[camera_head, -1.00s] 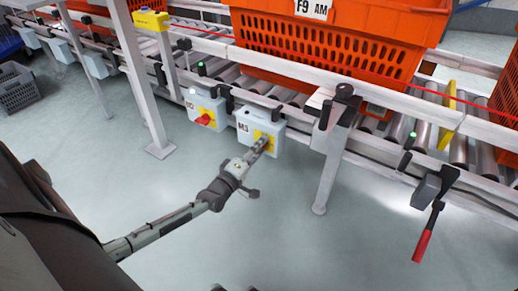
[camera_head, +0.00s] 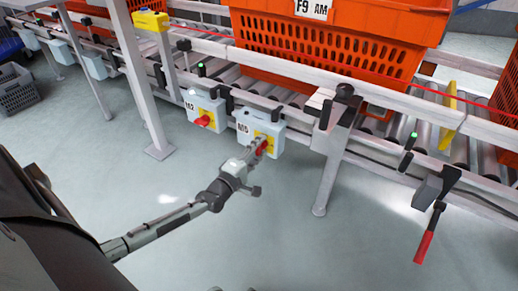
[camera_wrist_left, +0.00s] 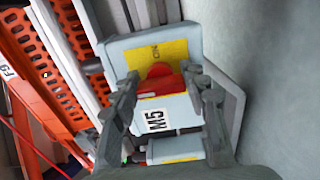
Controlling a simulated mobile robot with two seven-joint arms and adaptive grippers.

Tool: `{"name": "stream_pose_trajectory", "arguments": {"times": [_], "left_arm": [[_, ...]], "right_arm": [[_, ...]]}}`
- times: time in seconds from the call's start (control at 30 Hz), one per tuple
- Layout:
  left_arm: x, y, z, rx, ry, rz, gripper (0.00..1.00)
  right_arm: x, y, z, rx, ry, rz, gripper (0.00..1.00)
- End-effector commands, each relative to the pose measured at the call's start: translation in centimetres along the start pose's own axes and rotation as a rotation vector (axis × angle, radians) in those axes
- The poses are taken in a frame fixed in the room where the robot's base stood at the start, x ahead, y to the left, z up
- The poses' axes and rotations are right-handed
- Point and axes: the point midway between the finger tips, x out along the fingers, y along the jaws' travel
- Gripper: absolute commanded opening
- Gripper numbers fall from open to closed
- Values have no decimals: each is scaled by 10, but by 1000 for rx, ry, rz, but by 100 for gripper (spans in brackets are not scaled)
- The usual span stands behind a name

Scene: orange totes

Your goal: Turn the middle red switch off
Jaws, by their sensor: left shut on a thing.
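The M5 switch box (camera_head: 274,130) is pale blue-grey with a yellow plate and a red rotary switch (camera_head: 262,147). In the left wrist view its red switch (camera_wrist_left: 161,73) sits between the two fingers of my left gripper (camera_wrist_left: 165,90). In the head view my left gripper (camera_head: 257,152) reaches the box from the lower left and is shut on this switch. The fingers partly cover the handle, so its exact angle is hard to tell. My right gripper is not in view.
A similar box labelled M2 (camera_head: 190,104), with a red switch (camera_head: 203,121), hangs just left. Above runs a roller conveyor with an orange tote (camera_head: 330,55). A white support leg (camera_head: 327,180) stands right of M5. A red-handled lever (camera_head: 424,245) hangs farther right. The floor in front is clear.

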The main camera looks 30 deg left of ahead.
Motion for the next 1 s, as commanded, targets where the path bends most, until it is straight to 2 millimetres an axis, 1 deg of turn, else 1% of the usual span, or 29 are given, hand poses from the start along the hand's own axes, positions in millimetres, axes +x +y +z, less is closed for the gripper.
{"name": "stream_pose_trajectory", "arguments": {"times": [0.07,0.1,0.23,0.27,0.53,0.67,0.77,1.0], "left_arm": [[0,-1,0,-3,0,-1,15],[0,-1,0,-3,0,-1,48],[0,0,0,-2,0,-1,64],[0,0,0,-2,0,-1,66],[-1,0,0,-1,0,0,66],[-10,-1,0,-1,-1,-1,66],[-26,-1,0,-1,-1,-3,66],[-79,-2,0,-1,-1,-4,66]], "right_arm": [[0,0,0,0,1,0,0],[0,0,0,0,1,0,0],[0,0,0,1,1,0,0],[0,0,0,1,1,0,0],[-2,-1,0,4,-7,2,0],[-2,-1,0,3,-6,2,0],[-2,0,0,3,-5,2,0],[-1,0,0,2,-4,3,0]]}}
